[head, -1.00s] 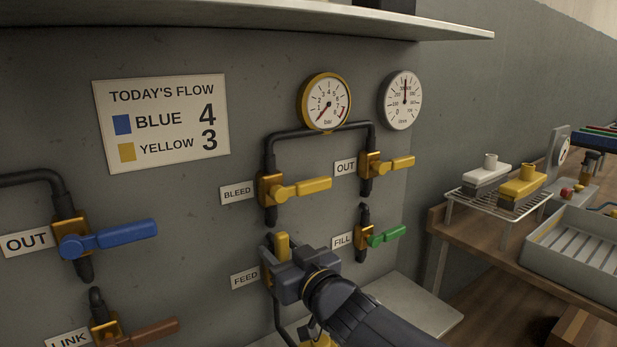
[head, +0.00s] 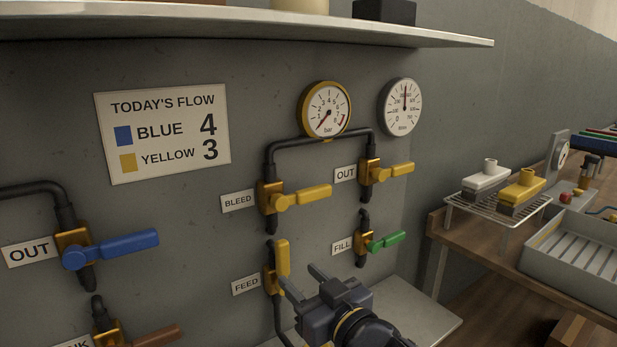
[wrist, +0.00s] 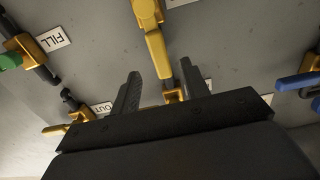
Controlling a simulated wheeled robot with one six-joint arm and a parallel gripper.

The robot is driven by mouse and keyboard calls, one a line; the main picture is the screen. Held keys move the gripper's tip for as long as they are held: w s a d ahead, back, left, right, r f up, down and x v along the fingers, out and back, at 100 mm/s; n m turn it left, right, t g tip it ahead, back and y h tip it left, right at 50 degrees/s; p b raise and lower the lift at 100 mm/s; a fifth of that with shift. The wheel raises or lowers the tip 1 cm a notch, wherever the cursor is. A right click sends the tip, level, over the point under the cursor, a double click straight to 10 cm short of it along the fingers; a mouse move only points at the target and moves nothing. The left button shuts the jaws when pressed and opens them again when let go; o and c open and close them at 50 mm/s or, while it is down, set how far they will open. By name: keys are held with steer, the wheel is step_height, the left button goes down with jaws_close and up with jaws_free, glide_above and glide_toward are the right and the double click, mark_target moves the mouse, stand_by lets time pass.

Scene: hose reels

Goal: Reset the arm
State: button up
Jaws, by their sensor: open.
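My gripper (head: 303,282) is open and empty in the head view, low in front of the wall panel, just right of and below the yellow FEED valve handle (head: 283,257). That handle points upright along its pipe, and a gap shows between it and my fingers. In the wrist view my gripper (wrist: 160,85) has its two dark fingers spread apart. A yellow valve handle (wrist: 158,52) lies beyond and between the fingertips, with no clear contact.
The BLEED handle (head: 308,195), yellow OUT handle (head: 398,169), green FILL handle (head: 387,241) and blue OUT handle (head: 125,243) stick out from the panel. A shelf (head: 250,27) overhangs above. A wire rack (head: 497,209) and grey tray (head: 570,255) are at right.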

mark_target(284, 263)
steer(key=b+x, duration=0.1)
steer(key=x, duration=0.6)
steer(key=shift+w+a, duration=0.1)
steer(key=shift+a, duration=0.05)
steer(key=shift+w+r+m+p, duration=0.15)
steer(key=shift+w+m+p, duration=0.1)
steer(key=shift+m+p, duration=0.05)
steer(key=shift+w+d+m+p, duration=0.15)
steer(key=shift+d+m+p, duration=0.25)
steer(key=shift+m, duration=0.2)
steer(key=shift+d, duration=0.1)
